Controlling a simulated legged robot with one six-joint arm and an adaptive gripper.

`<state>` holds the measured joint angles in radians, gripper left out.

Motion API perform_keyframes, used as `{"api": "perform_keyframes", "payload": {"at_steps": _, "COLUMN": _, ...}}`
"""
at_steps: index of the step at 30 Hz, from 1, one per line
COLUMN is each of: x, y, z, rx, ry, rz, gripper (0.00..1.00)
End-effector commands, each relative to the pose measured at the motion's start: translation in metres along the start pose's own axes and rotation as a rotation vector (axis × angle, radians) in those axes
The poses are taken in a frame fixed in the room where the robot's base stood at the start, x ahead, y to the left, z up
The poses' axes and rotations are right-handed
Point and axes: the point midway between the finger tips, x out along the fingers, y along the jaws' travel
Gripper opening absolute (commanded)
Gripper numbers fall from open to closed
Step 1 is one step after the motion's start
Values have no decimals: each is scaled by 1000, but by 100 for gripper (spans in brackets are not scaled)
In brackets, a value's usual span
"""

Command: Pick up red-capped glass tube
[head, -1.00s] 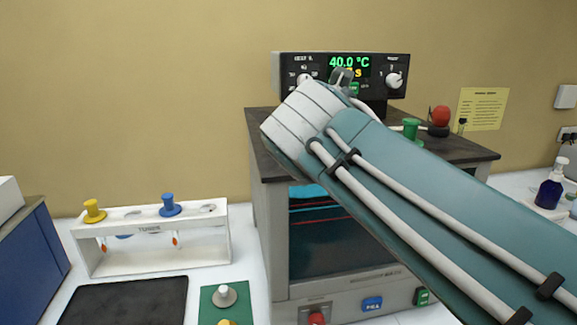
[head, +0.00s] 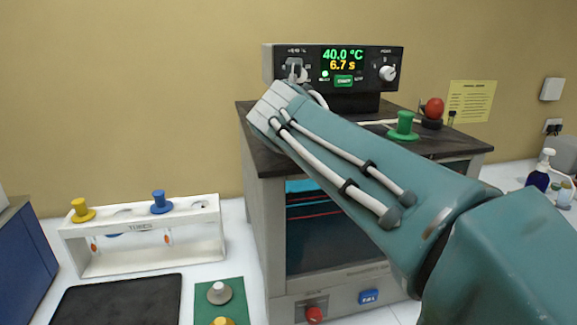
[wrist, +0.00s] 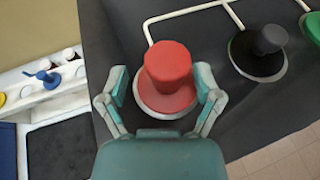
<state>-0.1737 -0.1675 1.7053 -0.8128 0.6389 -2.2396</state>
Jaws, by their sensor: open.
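The red-capped tube (wrist: 168,78) shows in the wrist view as a wide red cap with a broad flange, seen from above in the dark top of the bath. Its glass part is hidden below the cap. My gripper (wrist: 161,86) is open, with one teal-and-grey finger on the left of the cap and one on the right. A narrow gap seems to show on each side; contact cannot be told. In the head view my arm hides the red cap.
A black cap (wrist: 259,50) and a green cap (head: 404,125) sit in the same bath top (head: 445,143). A display unit (head: 333,68) stands behind, reading 40.0 °C. A white tube rack (head: 150,248) with yellow and blue caps stands left.

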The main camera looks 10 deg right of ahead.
Motion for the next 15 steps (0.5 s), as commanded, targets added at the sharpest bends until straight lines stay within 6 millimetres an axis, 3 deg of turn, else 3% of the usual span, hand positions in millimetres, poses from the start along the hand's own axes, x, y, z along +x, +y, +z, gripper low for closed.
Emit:
{"api": "perform_keyframes", "payload": {"at_steps": 3, "x": 10, "y": -2, "z": 1, "rx": 3, "ry": 0, "rz": 0, "gripper": 83}}
{"api": "perform_keyframes", "payload": {"at_steps": 10, "x": 11, "y": -1, "z": 0, "rx": 2, "ry": -1, "rz": 1, "gripper": 83}}
{"api": "perform_keyframes", "payload": {"at_steps": 15, "x": 10, "y": 0, "z": 0, "rx": 1, "ry": -1, "rz": 1, "gripper": 7}}
